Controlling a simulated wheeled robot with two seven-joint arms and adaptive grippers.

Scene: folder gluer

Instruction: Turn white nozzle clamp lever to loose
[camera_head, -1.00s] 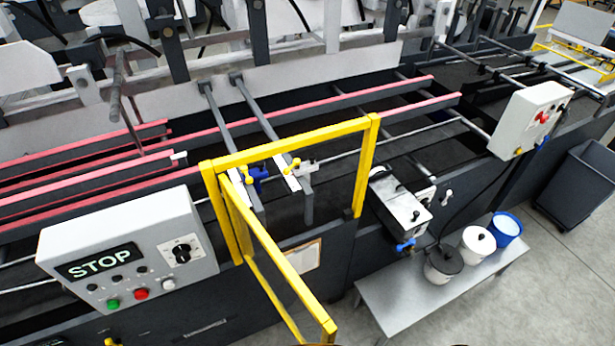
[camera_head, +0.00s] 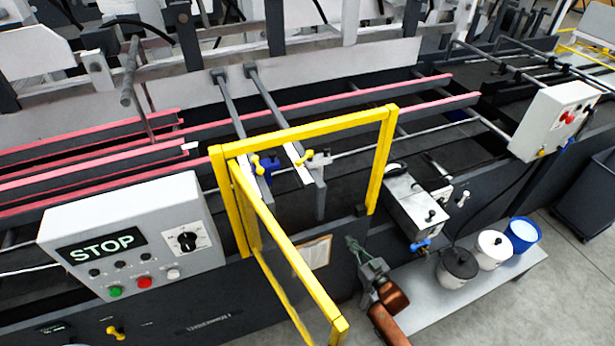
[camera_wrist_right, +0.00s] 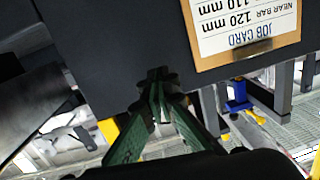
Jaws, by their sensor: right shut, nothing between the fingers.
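A white nozzle clamp (camera_head: 319,160) sits on the right-hand of two grey cross bars, behind the yellow guard frame's top rail. A small yellow lever (camera_head: 304,158) shows at its left side; its exact setting is too small to tell. A blue clamp (camera_head: 272,182) with a yellow lever sits on the left bar, and it also shows in the right wrist view (camera_wrist_right: 238,97). My right gripper (camera_head: 352,242) is in front of the machine's dark front panel, below and right of the clamps. Its fingers (camera_wrist_right: 156,78) are shut and empty. My left gripper is out of view.
The yellow guard frame (camera_head: 310,130) stands between my right gripper and the clamps, with one panel swung towards me. A job card (camera_wrist_right: 245,30) hangs on the front panel. A glue unit (camera_head: 416,203) and a shelf with pots (camera_head: 458,265) are at right.

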